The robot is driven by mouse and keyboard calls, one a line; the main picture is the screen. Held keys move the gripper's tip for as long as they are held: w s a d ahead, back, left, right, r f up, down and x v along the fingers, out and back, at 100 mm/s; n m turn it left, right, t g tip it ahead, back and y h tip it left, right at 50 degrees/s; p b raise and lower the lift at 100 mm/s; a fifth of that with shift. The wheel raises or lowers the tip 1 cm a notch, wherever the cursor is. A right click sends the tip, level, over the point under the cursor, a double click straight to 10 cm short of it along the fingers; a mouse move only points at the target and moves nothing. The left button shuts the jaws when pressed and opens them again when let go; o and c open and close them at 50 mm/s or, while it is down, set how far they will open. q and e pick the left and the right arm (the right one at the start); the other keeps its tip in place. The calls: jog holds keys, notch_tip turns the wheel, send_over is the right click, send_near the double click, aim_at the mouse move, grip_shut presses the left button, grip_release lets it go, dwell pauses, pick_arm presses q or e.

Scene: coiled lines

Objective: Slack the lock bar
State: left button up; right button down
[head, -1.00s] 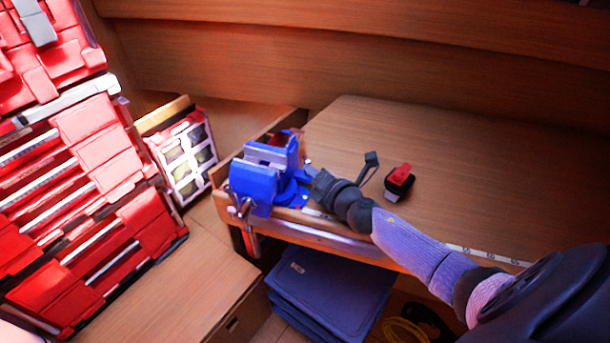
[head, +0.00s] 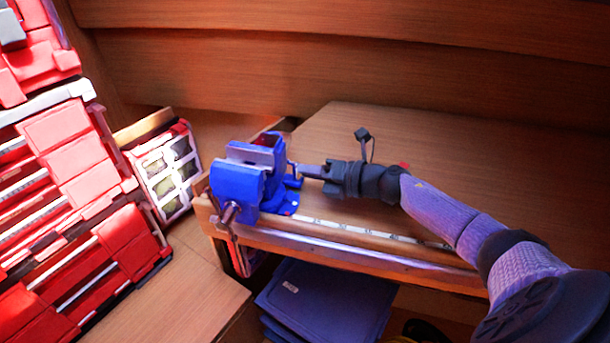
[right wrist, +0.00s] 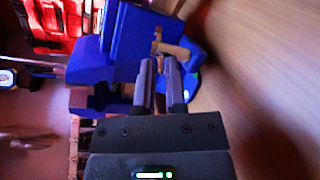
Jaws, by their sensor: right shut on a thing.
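The blue bench vise (head: 238,185) stands at the left end of the wooden bench, and it also fills the upper middle of the right wrist view (right wrist: 122,45). A small metal lock bar (right wrist: 172,50) shows at the vise's side, just beyond my fingertips. My right gripper (head: 302,171) reaches in from the right at the vise's base. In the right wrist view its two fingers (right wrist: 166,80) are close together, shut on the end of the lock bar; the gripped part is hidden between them. My left gripper is not in view.
A measuring strip (head: 365,233) runs along the bench's front edge. A red object (head: 404,166) is mostly hidden behind my arm. Red tool cases (head: 85,250) and a small organizer (head: 165,172) stand left. Blue bins (head: 325,300) sit below.

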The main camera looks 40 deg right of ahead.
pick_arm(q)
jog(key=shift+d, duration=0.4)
pick_arm(e)
jog(key=shift+a+r, duration=0.1)
jog(key=shift+r, duration=0.2)
jog(key=c, duration=1)
grip_release()
jog(key=shift+o, duration=1.3)
jog(key=shift+a, duration=0.25)
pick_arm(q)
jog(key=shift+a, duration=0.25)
pick_arm(e)
jog(key=shift+f, duration=0.1)
jog(key=shift+d, duration=0.15)
jog(key=shift+s+d, duration=0.1)
jog(key=shift+s, duration=0.1)
jog(key=p+v, duration=0.1)
jog(key=v, duration=0.7)
jog(key=shift+s, duration=0.1)
jog(key=shift+s+d+r, duration=0.2)
jog(key=shift+s+r, duration=0.15)
jog(key=shift+s, duration=0.2)
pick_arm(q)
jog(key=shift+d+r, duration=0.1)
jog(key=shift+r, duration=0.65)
